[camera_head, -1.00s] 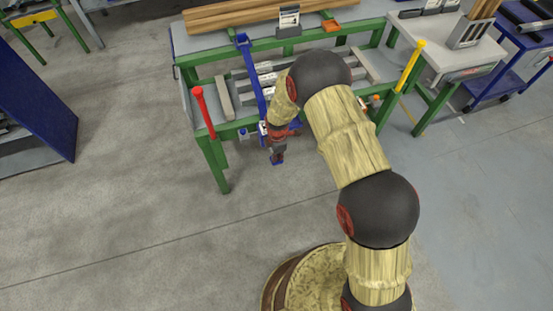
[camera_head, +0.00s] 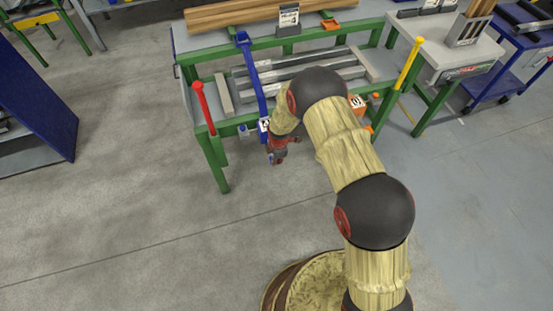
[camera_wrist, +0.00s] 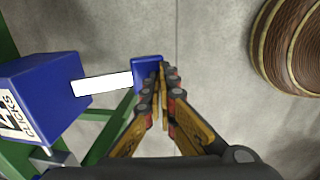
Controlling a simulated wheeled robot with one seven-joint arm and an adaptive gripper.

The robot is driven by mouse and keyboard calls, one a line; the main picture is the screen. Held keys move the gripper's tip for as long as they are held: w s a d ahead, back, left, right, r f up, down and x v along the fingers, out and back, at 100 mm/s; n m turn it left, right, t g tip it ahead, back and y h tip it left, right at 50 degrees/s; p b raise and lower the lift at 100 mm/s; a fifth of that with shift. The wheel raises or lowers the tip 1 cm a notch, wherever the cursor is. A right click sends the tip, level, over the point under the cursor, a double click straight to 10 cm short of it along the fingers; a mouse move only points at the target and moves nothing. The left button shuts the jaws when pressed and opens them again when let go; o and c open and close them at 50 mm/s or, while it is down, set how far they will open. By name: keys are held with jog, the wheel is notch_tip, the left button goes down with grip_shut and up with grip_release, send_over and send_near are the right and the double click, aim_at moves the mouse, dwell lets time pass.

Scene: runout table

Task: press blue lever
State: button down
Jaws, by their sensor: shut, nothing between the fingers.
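The blue lever shows in the wrist view as a white bar that sticks out of a blue housing (camera_wrist: 45,85) and ends in a blue paddle (camera_wrist: 143,68). The housing has a label reading "CLICKS". My gripper (camera_wrist: 162,68) is shut and empty, its fingertips over or beside the right edge of the paddle. I cannot tell whether they touch it. In the head view my gripper (camera_head: 279,152) hangs at the table's front edge, just below the small blue housing (camera_head: 263,127), and mostly hides the lever there.
A long blue arm (camera_head: 253,75) crosses the green-framed table (camera_head: 193,132). A red handle (camera_head: 203,106) stands at the left corner and a yellow one (camera_head: 411,62) at the right. An orange labelled box (camera_head: 357,102) sits right of my forearm. The floor in front is clear.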

jog(key=shift+f, duration=0.55)
